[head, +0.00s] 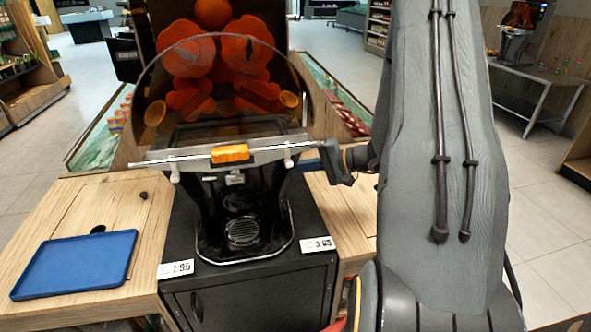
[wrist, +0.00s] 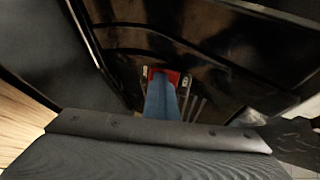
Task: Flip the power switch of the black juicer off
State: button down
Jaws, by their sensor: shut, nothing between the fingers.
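The black juicer (head: 240,205) stands on a dark cabinet, with orange squeezing parts behind a clear curved cover. In the wrist view its glossy dark side panel (wrist: 125,40) fills the upper part. A small red piece (wrist: 172,74), which looks like the power switch, sits in that panel. My gripper (wrist: 160,97) is shut and empty, its narrow bluish fingers reaching to the red piece and covering part of it. I cannot tell whether they touch or which way the switch is set. In the head view, the switch is out of sight and my arm stands right of the juicer.
A blue tray (head: 75,264) lies on the wooden counter (head: 150,235) at the left. The dark cabinet (head: 250,295) carries price tags at its front corners. Sloping display bins stand behind on both sides.

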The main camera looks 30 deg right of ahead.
jog(key=shift+w+a+r, duration=0.1)
jog(key=shift+w+r, duration=0.05)
jog(key=shift+r, duration=0.35)
jog(key=b+v, duration=0.2)
jog(key=v, duration=1.2)
jog(key=shift+r, duration=0.1)
